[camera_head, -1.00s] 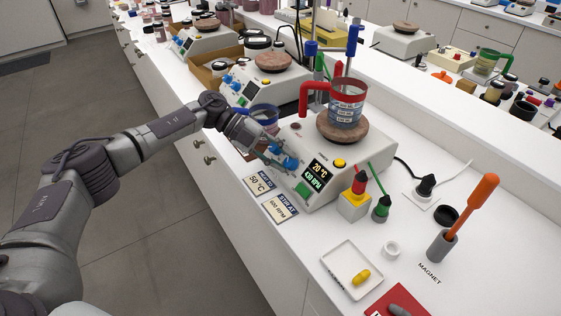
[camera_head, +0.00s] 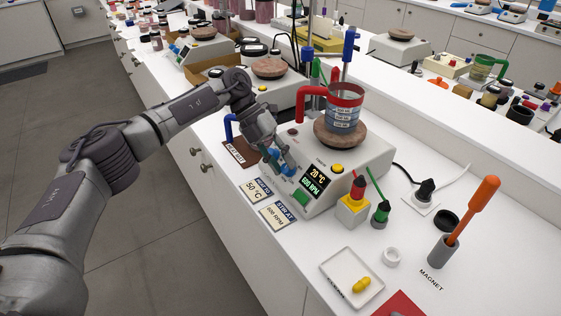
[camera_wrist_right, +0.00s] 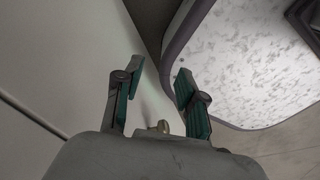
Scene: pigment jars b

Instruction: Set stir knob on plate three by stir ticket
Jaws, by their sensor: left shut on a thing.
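The near hot plate (camera_head: 345,165) is a white box with a round brown top. It carries a red-handled glass beaker (camera_head: 344,108). Its display (camera_head: 313,182) shows 20 °C and an RPM figure that looks like 590. The stir ticket (camera_head: 278,216), reading 600 RPM, lies on the counter in front, beside the 50 °C heat ticket (camera_head: 257,190). My left gripper (camera_head: 280,160) is shut on a blue knob, the stir knob (camera_head: 288,169), on the plate's front; its fingers partly hide the knobs. My right gripper (camera_wrist_right: 156,82) is open and empty in the right wrist view.
A white tray (camera_head: 340,267) with a yellow piece and an orange-handled tool (camera_head: 472,210) are nearer. More hot plates stand behind on the left.

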